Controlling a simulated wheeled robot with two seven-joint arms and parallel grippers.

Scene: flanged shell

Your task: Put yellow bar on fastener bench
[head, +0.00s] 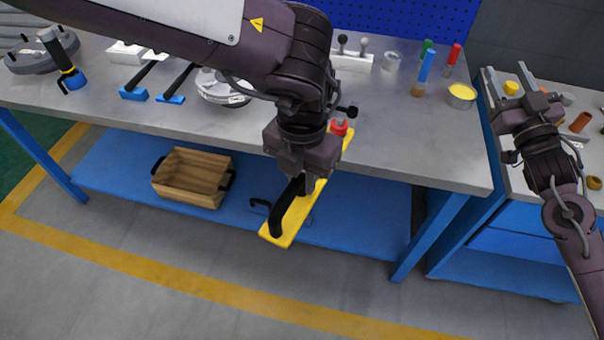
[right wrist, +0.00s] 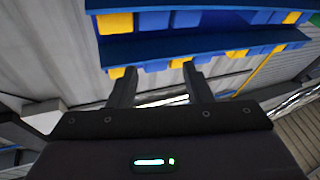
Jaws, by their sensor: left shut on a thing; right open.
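The yellow bar (head: 281,228), a long flat strip with a black handle (head: 288,205), is in the middle of the head view. It slants over the front edge of the grey workbench (head: 400,150). My left gripper (head: 297,183) is shut on the yellow bar at its handle and hides part of it. A second bench (head: 512,178) with a grey top and blue body stands at the right; I cannot tell which one is the fastener bench. My right gripper (head: 506,70) is open and empty above the second bench; its open fingers also show in the right wrist view (right wrist: 157,70).
The workbench carries a red knob (head: 338,128), hammers (head: 175,84), screwdrivers (head: 424,68) and a yellow-filled cup (head: 462,94). A wooden crate (head: 192,177) stands on its blue lower shelf. Small coloured parts, including an orange one (head: 580,122), lie on the second bench.

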